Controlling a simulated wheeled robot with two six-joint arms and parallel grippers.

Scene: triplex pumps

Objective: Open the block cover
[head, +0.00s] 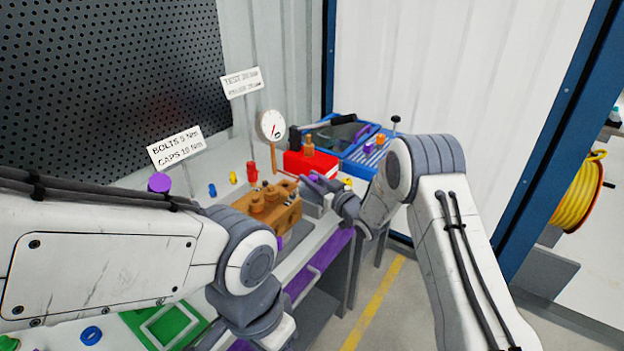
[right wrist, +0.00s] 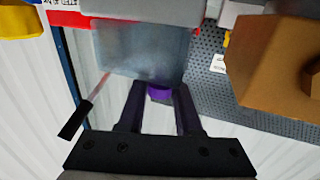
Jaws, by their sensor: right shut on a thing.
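The brown pump block (head: 262,207) stands on the bench in the head view, with rounded parts on top; its side shows large at the right of the right wrist view (right wrist: 262,65). A grey plate-like part (right wrist: 135,52), which looks like the block cover, lies just beyond my fingertips. A purple knob (right wrist: 160,91) sits against it. My right gripper (right wrist: 160,97) has this knob between its fingers and is shut on it. In the head view my right gripper (head: 318,184) is at the block's right end. My left arm crosses in front; its fingers are not visible.
A red box (head: 308,164) and a blue tray (head: 366,150) with parts stand behind the block. A pressure gauge (head: 271,125) rises at the back. A green tray (head: 172,326) lies at the front left. The floor right of the bench is clear.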

